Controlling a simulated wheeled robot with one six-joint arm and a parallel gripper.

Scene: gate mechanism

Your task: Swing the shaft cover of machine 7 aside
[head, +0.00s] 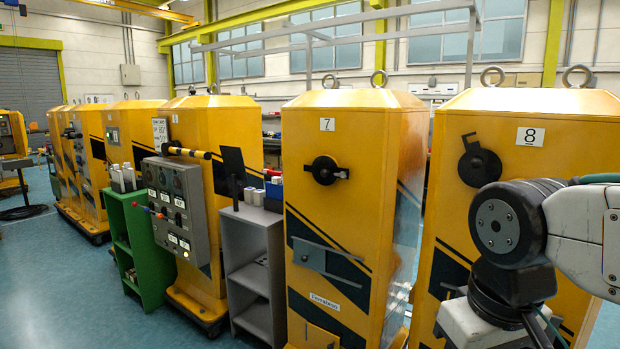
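Machine 7 (371,140) is a tall yellow cabinet in the middle of the head view, with a white "7" plate near its top. Its shaft cover (324,170) is a round black disc with a short arm pointing right, on the upper front face. I cannot tell whether the shaft behind it is covered. My arm shows at the lower right, in front of machine 8. My gripper is not in view, and nothing of mine touches machine 7.
Machine 8 (565,165) stands to the right with a similar black cover (479,160), its arm pointing up and left. Left of machine 7 are a grey shelf (245,235), a grey control box (172,205) and a green shelf (147,240). Blue floor (50,270) is clear at left.

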